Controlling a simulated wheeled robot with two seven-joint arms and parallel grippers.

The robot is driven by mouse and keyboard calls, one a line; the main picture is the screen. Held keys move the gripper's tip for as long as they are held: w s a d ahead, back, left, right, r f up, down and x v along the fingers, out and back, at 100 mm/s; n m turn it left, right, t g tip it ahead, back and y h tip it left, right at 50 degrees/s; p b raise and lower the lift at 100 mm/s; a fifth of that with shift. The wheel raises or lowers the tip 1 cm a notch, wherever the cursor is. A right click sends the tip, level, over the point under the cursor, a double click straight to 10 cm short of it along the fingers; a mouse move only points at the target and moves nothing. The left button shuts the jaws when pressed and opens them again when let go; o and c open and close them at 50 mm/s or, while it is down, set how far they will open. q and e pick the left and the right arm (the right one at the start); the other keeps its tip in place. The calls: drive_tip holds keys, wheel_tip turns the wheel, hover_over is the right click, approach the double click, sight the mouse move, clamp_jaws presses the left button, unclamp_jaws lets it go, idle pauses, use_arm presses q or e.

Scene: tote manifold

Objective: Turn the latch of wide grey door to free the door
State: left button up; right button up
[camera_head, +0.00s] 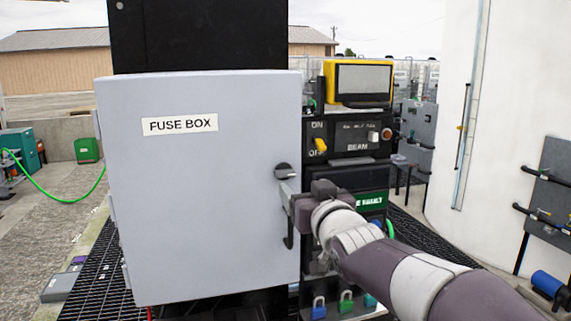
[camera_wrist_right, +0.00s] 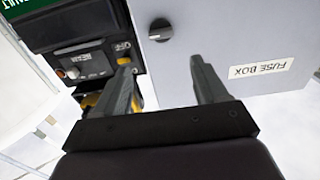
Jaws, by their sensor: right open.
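The wide grey door (camera_head: 205,215), labelled FUSE BOX, is closed at the middle left of the head view. Its latch is a small dark round knob (camera_head: 284,171) near the right edge, also seen in the right wrist view (camera_wrist_right: 160,28). My right gripper (camera_head: 288,205) is just below and in front of the latch. In the right wrist view, its two fingers (camera_wrist_right: 166,80) are wide apart and empty, with the latch beyond the gap between them. I see no contact with the latch. My left gripper is not in view.
Right of the door is a black panel with a yellow ON/OFF switch (camera_head: 321,145) and a BEAM section. A yellow-framed screen (camera_head: 362,80) stands above it. Several padlocks, one green (camera_head: 346,302), hang below. A white tank (camera_head: 500,110) stands at right.

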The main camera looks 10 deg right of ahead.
drive_tip(key=p, duration=0.3)
approach(287, 173)
drive_tip(key=w+r, duration=0.1)
drive_tip(key=w, duration=0.3)
drive_tip(key=w+p, duration=0.1)
drive_tip(key=w, duration=0.1)
drive_tip(key=w+a+p, duration=0.1)
drive_tip(key=w, duration=0.1)
drive_tip(key=shift+w+f, duration=0.2)
drive_tip(key=shift+w, duration=0.15)
drive_tip(key=shift+w+d+f+p, duration=0.15)
drive_tip(key=shift+w+p, duration=0.1)
drive_tip(key=shift+p, duration=0.15)
drive_tip(key=shift+s+d, duration=0.15)
drive_tip(key=shift+d, duration=0.15)
drive_tip(key=shift+a, duration=0.1)
drive_tip(key=shift+a, duration=0.1)
drive_tip(key=c, duration=1.1)
